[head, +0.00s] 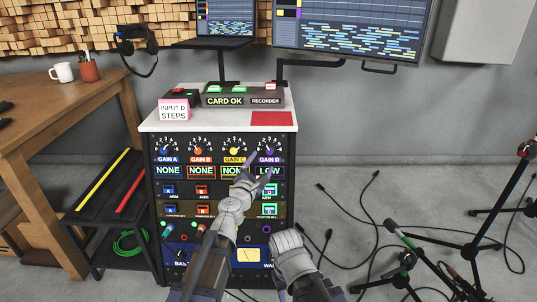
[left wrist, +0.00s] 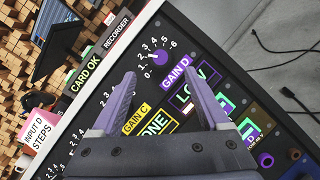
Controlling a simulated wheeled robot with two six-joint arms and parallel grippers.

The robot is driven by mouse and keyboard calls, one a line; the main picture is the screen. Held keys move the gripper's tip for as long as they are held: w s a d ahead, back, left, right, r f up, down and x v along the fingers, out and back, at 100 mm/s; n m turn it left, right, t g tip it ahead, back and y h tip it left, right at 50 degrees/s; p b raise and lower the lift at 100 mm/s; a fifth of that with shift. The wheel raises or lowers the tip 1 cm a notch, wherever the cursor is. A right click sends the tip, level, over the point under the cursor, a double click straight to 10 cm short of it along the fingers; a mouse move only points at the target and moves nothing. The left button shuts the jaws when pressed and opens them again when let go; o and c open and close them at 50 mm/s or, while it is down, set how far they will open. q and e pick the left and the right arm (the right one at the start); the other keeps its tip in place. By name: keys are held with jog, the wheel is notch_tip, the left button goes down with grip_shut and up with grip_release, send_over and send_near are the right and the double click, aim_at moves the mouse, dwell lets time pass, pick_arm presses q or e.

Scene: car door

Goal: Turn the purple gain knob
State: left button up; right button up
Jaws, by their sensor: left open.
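The purple gain knob (head: 269,152) sits under a dial scale on the upper right of the rack panel, above the GAIN D label. In the left wrist view the purple knob (left wrist: 157,57) lies beyond the fingertips, between their two lines, and apart from them. The display below it (head: 268,172) reads LOW. My left gripper (head: 257,167) is open and empty, just in front of the panel below the knob; its two purple-grey fingers (left wrist: 161,81) are spread. My right arm shows at the lower right of the rack, but its fingers are not visible.
The blue (head: 166,152), orange (head: 197,151) and yellow (head: 234,151) gain knobs stand left of the purple one. The recorder box (head: 243,97) and pink INPUT D card (head: 173,110) sit on the rack top. Stands (head: 470,250) and cables are on the floor at right.

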aim_at(269, 152)
pick_arm(q)
jog(key=shift+x, duration=3.95)
jog(key=shift+d, duration=0.1)
grip_shut()
